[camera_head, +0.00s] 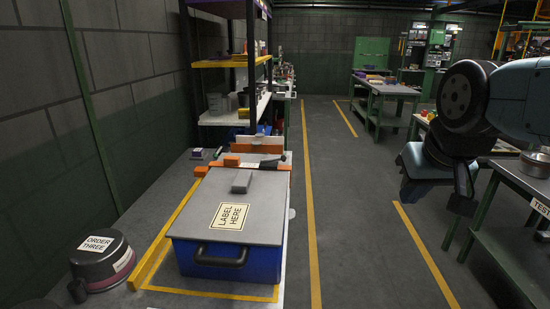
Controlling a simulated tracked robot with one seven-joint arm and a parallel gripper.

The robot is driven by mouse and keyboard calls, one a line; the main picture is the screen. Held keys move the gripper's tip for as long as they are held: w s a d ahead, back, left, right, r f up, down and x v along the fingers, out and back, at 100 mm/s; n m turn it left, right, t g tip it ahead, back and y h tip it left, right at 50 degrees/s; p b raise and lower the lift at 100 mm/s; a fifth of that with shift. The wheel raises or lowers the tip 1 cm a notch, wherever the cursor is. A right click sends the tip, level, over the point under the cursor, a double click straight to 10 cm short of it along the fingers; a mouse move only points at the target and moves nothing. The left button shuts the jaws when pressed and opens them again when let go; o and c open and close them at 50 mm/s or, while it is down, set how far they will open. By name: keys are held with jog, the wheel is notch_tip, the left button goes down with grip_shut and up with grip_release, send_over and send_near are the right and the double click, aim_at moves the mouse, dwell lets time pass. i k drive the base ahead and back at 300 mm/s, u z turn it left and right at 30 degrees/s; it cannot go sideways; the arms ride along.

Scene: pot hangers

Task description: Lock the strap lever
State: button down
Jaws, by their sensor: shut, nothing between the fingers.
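A blue box (228,262) with a grey lid (262,200) stands on the long bench at left centre. The lid carries a small grey block and a "LABEL HERE" sign. At its far edge lies an orange strip (268,167) with a dark handle-like piece (275,160), which may be the strap lever; its position is too small to tell. My gripper (463,197) is at the right, hanging down from my arm above the floor, well apart from the box. It is shut and empty.
A dark pot (102,262) marked "ORDER THREE" stands left of the box. Yellow strips (167,236) edge the box. Shelves (228,117) rise behind it. A bench (507,256) with a "TEST" sign stands at the right. The floor aisle (345,230) between is clear.

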aim_at(283, 158)
jog(key=k, duration=1)
jog(key=z, duration=0.2)
jog(key=i, duration=2.3)
jog(key=u, duration=0.2)
